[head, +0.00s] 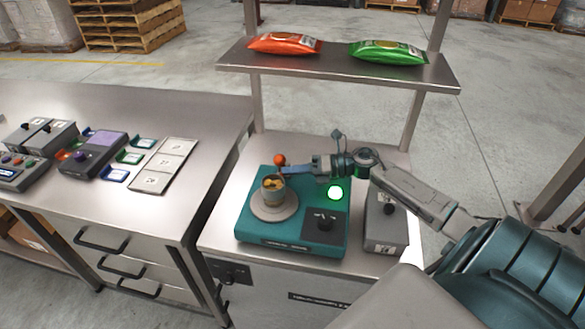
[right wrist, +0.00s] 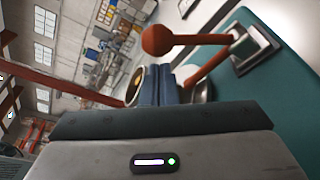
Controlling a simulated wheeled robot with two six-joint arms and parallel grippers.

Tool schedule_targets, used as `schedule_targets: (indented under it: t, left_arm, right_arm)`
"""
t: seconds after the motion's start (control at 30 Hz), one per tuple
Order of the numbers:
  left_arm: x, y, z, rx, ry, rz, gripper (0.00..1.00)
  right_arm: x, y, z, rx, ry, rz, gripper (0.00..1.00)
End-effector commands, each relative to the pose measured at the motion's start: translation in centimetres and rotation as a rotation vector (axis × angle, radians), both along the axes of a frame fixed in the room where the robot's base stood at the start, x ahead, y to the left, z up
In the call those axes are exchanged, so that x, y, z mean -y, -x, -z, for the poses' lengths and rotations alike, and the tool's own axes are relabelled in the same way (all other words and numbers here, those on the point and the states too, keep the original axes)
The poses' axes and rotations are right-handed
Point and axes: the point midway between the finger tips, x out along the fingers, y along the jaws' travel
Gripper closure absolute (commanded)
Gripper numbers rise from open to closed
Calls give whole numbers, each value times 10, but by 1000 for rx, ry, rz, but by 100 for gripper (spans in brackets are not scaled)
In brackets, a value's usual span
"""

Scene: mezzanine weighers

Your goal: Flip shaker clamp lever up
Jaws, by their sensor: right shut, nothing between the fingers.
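The teal shaker (head: 255,224) sits on the steel bench with a round grey platform (head: 273,210) and a cup (head: 271,189) with yellowish contents on it. The clamp lever's orange-red ball knob (head: 279,160) shows just above and behind the cup. In the right wrist view the lever (right wrist: 158,40) runs from a metal bracket (right wrist: 254,46) on the teal top, and a second orange bar leaves the same bracket. My right gripper (head: 288,171) is shut and empty, close to the lever; its fingers (right wrist: 165,83) lie near the knob. I cannot tell if they touch.
A lit green lamp (head: 335,192) and a black knob (head: 323,220) are on the shaker. A grey box (head: 386,232) stands right of it. A shelf (head: 335,68) with orange and green bags hangs behind. The left bench (head: 200,115) carries several devices and trays.

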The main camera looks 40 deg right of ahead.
Motion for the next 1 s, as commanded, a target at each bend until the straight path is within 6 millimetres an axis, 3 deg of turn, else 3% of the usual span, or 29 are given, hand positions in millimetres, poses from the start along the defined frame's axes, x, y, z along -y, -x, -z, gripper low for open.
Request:
schedule_targets:
  t: [1.0]
  left_arm:
    - [-1,-4,7,5,-1,0,45]
  right_arm:
    - [4,-5,-6,-67,-80,1,100]
